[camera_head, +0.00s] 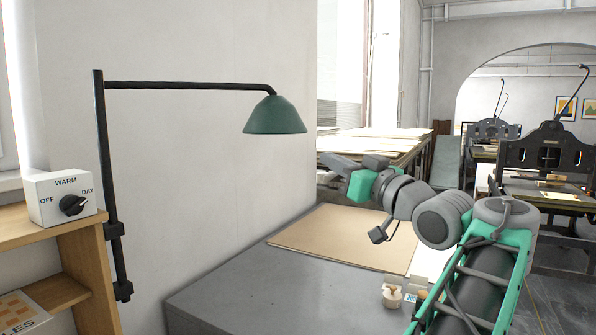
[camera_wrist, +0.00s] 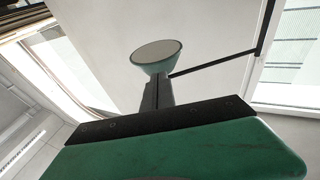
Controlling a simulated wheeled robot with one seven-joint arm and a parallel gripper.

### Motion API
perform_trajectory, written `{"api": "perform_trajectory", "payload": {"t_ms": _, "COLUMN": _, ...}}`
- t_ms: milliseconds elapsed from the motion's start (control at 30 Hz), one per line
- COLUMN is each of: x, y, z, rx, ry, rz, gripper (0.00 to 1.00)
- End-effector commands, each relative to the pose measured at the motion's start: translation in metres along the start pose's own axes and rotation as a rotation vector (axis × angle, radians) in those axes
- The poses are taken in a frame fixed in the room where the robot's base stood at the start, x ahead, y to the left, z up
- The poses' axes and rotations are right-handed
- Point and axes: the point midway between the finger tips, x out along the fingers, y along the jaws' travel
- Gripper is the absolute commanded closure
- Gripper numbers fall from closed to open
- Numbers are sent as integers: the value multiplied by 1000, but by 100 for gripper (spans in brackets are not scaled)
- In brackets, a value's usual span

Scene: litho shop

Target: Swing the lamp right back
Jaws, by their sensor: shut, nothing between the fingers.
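The lamp has a green conical shade (camera_head: 275,117) at the end of a thin black arm (camera_head: 190,86). The arm runs level to the right from a black upright post (camera_head: 106,185) on the left. My gripper (camera_head: 338,165) is shut and empty, to the right of and below the shade in the head view, apart from it in the picture. In the wrist view my gripper's fingers (camera_wrist: 157,92) point toward the pale underside of the shade (camera_wrist: 157,52). The lamp arm (camera_wrist: 215,62) slants up to the right there. Whether the fingertips touch the shade cannot be told.
A grey bench (camera_head: 240,296) with a tan board (camera_head: 345,238) lies below the lamp and my arm. A wooden stamp (camera_head: 392,295) stands on it. A white switch box (camera_head: 60,197) sits on a wooden shelf (camera_head: 88,260) at left. Presses (camera_head: 550,155) stand behind at right.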

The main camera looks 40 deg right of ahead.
Motion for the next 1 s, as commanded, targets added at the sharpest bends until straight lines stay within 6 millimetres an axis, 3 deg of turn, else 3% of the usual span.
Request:
{"api": "perform_trajectory", "payload": {"t_ms": 67, "x": -11, "y": 5, "z": -4, "rx": -9, "ry": 24, "rz": -3, "gripper": 100}}
{"api": "perform_trajectory", "payload": {"t_ms": 167, "x": -5, "y": 4, "z": -10, "rx": -9, "ry": 30, "rz": -10, "gripper": 100}}
{"api": "perform_trajectory", "payload": {"t_ms": 700, "x": 106, "y": 2, "z": -13, "rx": -8, "ry": 26, "rz": -9, "gripper": 100}}
{"api": "perform_trajectory", "payload": {"t_ms": 833, "x": 122, "y": 2, "z": -13, "rx": -9, "ry": 27, "rz": -8, "gripper": 100}}
{"api": "perform_trajectory", "payload": {"t_ms": 1000, "x": 128, "y": 3, "z": -12, "rx": -10, "ry": 27, "rz": -5, "gripper": 100}}
